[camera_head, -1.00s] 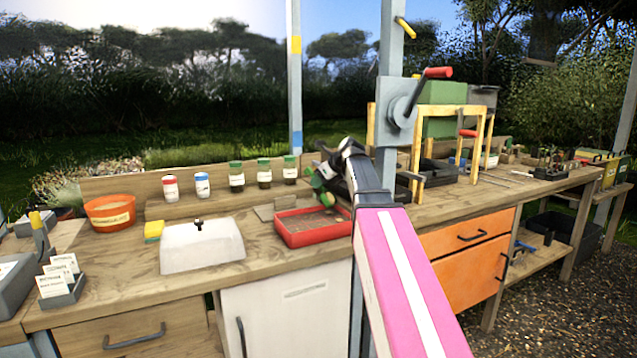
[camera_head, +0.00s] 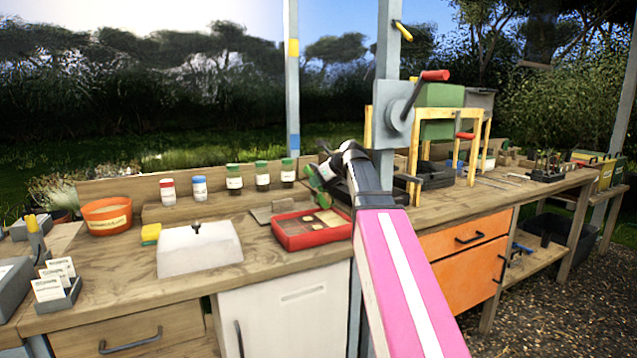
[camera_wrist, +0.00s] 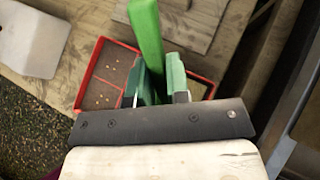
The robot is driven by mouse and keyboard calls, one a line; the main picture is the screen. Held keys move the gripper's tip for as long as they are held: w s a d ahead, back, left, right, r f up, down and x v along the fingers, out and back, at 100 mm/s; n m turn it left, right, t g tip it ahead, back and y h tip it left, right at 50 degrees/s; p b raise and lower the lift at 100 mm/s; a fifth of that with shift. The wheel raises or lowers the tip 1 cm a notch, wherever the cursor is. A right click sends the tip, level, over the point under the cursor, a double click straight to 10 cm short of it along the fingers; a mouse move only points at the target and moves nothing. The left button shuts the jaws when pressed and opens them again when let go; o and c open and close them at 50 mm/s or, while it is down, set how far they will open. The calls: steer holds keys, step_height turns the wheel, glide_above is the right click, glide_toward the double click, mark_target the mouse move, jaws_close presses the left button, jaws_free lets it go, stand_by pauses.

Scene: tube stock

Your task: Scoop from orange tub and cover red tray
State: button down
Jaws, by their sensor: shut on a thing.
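My gripper (camera_head: 325,184) is above the right end of the red tray (camera_head: 315,241). In the wrist view my gripper (camera_wrist: 156,75) has its green fingers shut on a bright green handle (camera_wrist: 146,28), which runs up out of the picture. What the handle ends in is hidden. The red tray also shows below the fingers in the wrist view (camera_wrist: 87,80). It holds brown material with small pale specks, and tan patches show in the head view. The orange tub (camera_head: 107,226), with a pale label and pale contents, stands at the left of the bench.
Several lidded jars (camera_head: 234,182) stand on the ledge behind. A grey post with a crank (camera_head: 395,110) rises close right of my gripper.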

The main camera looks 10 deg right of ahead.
steer(key=s+a, duration=0.2)
steer(key=a, duration=0.5)
steer(key=s+a, duration=0.3)
steer(key=a, duration=0.5)
stand_by(2.8)
steer(key=w+d, duration=0.2)
steer(key=d, duration=0.5)
steer(key=shift+w+d, duration=0.3)
steer(key=shift+d, duration=0.1)
stand_by(0.7)
step_height(320, 180, up, 5)
steer(key=g+h, duration=0.5)
steer(key=h, duration=0.1)
steer(key=shift+g+h, duration=0.3)
steer(key=shift+g, duration=0.1)
